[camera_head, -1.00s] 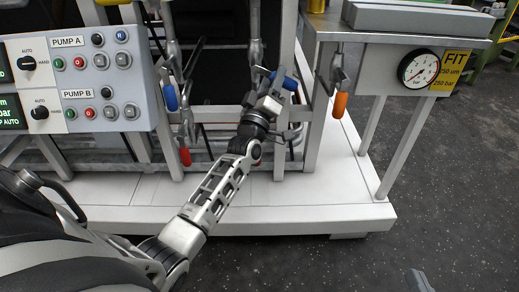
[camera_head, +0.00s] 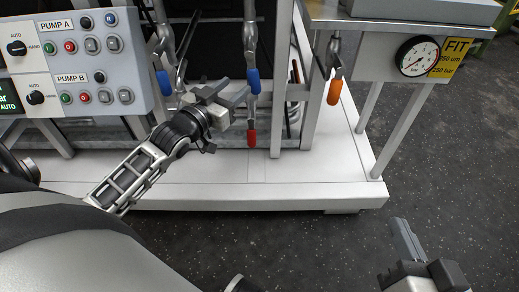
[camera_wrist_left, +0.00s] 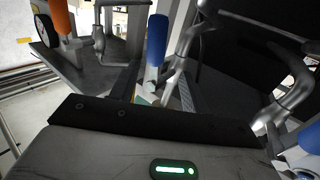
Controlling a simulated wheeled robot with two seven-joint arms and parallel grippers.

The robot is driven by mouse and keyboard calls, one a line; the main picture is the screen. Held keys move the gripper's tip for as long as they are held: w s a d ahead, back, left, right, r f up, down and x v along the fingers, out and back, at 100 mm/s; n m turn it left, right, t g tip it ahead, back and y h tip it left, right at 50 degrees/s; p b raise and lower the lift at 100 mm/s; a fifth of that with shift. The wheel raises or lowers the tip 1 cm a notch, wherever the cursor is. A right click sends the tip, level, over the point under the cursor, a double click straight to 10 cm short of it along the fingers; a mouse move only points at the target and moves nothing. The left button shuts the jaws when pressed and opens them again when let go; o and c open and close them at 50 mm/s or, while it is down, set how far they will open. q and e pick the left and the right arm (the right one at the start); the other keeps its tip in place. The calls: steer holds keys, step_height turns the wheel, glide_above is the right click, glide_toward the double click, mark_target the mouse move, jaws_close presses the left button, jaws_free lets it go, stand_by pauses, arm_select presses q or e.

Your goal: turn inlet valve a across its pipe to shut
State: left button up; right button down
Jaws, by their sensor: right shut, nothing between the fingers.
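Two blue valve handles hang in the head view, a left one (camera_head: 163,82) and a right one (camera_head: 253,80). No label shows which is inlet valve a. The right one hangs straight down, in line with its pipe (camera_head: 250,36). My left gripper (camera_head: 238,91) looks open and empty, between the two blue handles and just left of the right one. In the left wrist view a blue handle (camera_wrist_left: 156,45) stands just beyond the gripper body, with another blue handle (camera_wrist_left: 309,138) at the right edge. My right gripper (camera_head: 404,240) is shut and empty at bottom right.
A red handle (camera_head: 251,138) hangs below the right blue one. An orange handle (camera_head: 335,92) hangs further right, near a gauge (camera_head: 418,56). The pump panel (camera_head: 75,65) is at left. The white skid base (camera_head: 290,188) is clear in front.

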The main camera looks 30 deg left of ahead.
arm_select(q)
steer(key=s+p, duration=0.2)
steer(key=s, duration=0.7)
steer(key=s+d+r+m+g+h+p, duration=0.1)
steer(key=s+d+r+g+p, duration=0.1)
steer(key=d+p, duration=0.7)
steer(key=s+d+r+m+g+h+p, duration=0.1)
steer(key=s+d+r+g+p, duration=0.2)
steer(key=d+p, duration=0.6)
steer(key=shift+s+d+r+g+p, duration=0.2)
steer(key=shift+s+g+p, duration=0.9)
steer(key=shift+s+p, duration=0.9)
steer(key=shift+w+a, duration=0.1)
steer(key=shift+w, duration=0.2)
